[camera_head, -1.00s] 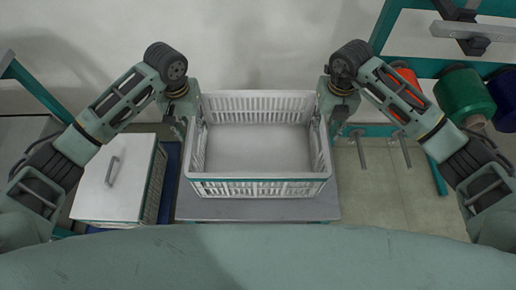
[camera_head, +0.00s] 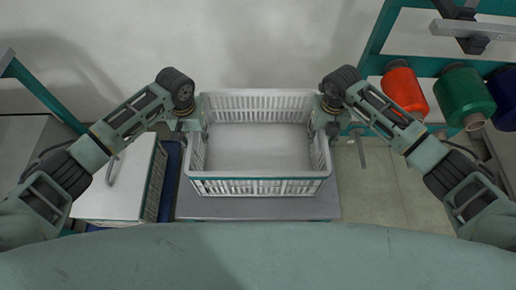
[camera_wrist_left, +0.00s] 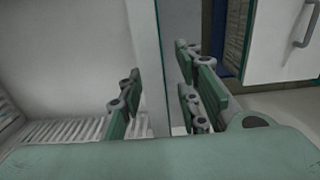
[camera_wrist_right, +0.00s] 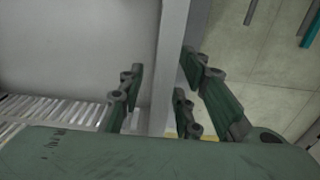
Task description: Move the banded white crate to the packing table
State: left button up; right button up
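The white crate (camera_head: 258,187) is empty, with slatted walls and a teal band along its near side. It sits upright on a grey table (camera_head: 258,208) with a teal edge. My left gripper (camera_head: 194,131) is at the crate's left wall and my right gripper (camera_head: 323,125) at its right wall. In the left wrist view, the open fingers (camera_wrist_left: 155,98) straddle the crate wall (camera_wrist_left: 148,50). In the right wrist view, the open fingers (camera_wrist_right: 163,92) also straddle the wall (camera_wrist_right: 170,55). Gaps show beside both walls. I cannot tell which surface is the packing table.
A white-topped cabinet (camera_head: 105,195) with a handle stands close left of the table. At the right, a teal rack (camera_head: 376,52) holds red (camera_head: 405,90), green (camera_head: 464,97) and dark blue (camera_head: 506,97) bobbins. Open floor (camera_head: 385,190) lies right of the table. A pale wall stands behind.

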pick_arm(q)
jog(key=shift+f, duration=0.2)
pick_arm(e)
jog(key=shift+f, duration=0.2)
pick_arm(q)
grip_shut()
pick_arm(e)
grip_shut()
pick_arm(q)
jog(key=shift+r, duration=0.1)
pick_arm(e)
jog(key=shift+r, duration=0.1)
